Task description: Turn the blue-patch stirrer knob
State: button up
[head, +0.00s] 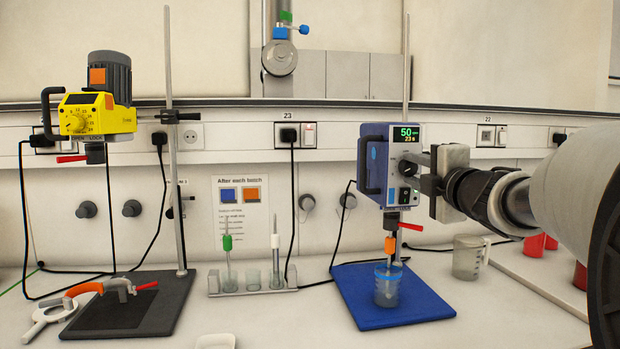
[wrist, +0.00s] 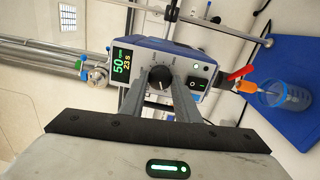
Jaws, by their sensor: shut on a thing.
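The blue-patch stirrer (head: 373,165) is a blue and grey unit on a stand at centre right. My gripper (head: 416,169) reaches in from the right in the head view, shut on the knob. The fingers partly hide the knob in the head view. A black rocker switch (wrist: 194,84) sits beside the fingers.
A beaker (head: 387,290) stands under the stirrer on a blue base (head: 425,302). A red lever (head: 411,227) juts out below the stirrer. A yellow stirrer (head: 112,118) with an orange patch hangs at left. A clear jug (head: 467,260) stands at right.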

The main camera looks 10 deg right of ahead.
jog(key=shift+n, duration=0.6)
jog(key=o, duration=1)
jog(key=shift+b, duration=0.3)
jog(key=shift+o, duration=0.2)
